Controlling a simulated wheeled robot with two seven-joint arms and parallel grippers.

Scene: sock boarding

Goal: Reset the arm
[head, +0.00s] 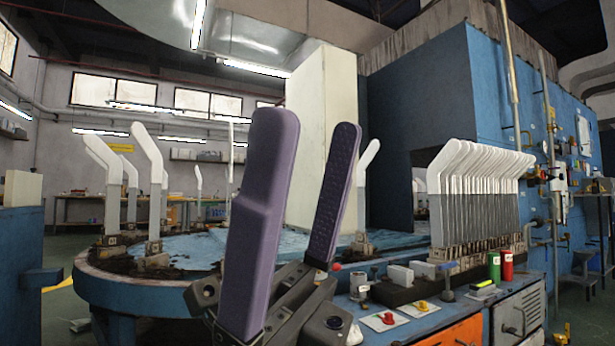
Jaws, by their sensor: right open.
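My right gripper (302,135) stands large in the middle of the head view, pointing up. Its two purple padded fingers are spread apart, with nothing between them. The dark finger linkage shows at the bottom of the picture. The gripper is in front of the blue round table and hides part of it. My left gripper does not show in this view.
A blue round table (105,290) carries several upright white sock forms (150,160). A blue machine (415,110) stands behind at the right, with a dense row of white forms (475,165). Green and red cylinders (506,266) stand on the bench at the lower right.

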